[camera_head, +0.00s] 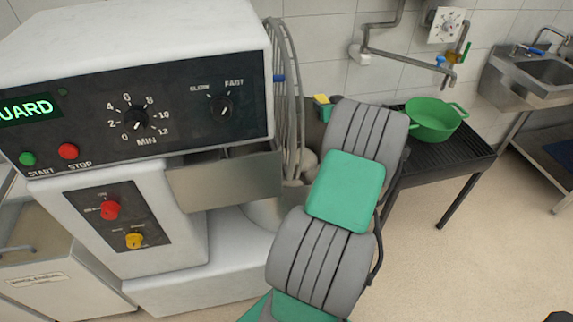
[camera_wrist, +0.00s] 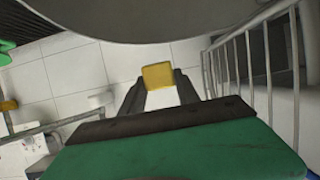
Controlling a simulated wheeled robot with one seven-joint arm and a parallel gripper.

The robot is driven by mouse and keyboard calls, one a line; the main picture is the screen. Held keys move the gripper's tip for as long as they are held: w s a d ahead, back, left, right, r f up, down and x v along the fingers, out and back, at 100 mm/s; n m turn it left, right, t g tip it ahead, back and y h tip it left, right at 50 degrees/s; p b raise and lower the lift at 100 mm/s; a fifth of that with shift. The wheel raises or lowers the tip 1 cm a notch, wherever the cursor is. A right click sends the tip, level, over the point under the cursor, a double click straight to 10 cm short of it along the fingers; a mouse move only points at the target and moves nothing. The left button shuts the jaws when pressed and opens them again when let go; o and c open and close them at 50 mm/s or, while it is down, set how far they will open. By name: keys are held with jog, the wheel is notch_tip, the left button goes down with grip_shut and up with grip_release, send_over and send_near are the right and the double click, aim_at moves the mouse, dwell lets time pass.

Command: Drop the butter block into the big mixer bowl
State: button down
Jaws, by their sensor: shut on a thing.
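My gripper (camera_wrist: 159,88) is shut on the yellow butter block (camera_wrist: 158,76), which sits between the dark fingertips in the wrist view. In the head view a small yellow patch (camera_head: 321,99), seemingly the butter, shows beside the wire guard, left of my arm; my fingers are hidden there. The big mixer (camera_head: 140,95) fills the left. Its grey bowl (camera_head: 262,213) shows only in part under the head, behind my arm; its inside is hidden. A large grey curved surface (camera_wrist: 170,18) crosses the top of the wrist view; I cannot tell if it is the bowl.
The wire guard (camera_head: 290,95) stands upright at the mixer's right side, and its bars (camera_wrist: 255,62) show at the right in the wrist view. A green pot (camera_head: 433,119) sits on a black rack table (camera_head: 462,150). A steel sink (camera_head: 545,72) is far right.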

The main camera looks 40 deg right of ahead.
jog(key=shift+s+f+b, duration=0.15)
jog(key=shift+f+b, duration=0.5)
jog(key=shift+f, duration=2.15)
jog(key=c, duration=0.8)
grip_release()
jog(key=v, duration=0.7)
jog(key=shift+s+a+r+b, duration=0.15)
jog(key=shift+s+a+b, duration=0.05)
jog(key=shift+s+b, duration=0.15)
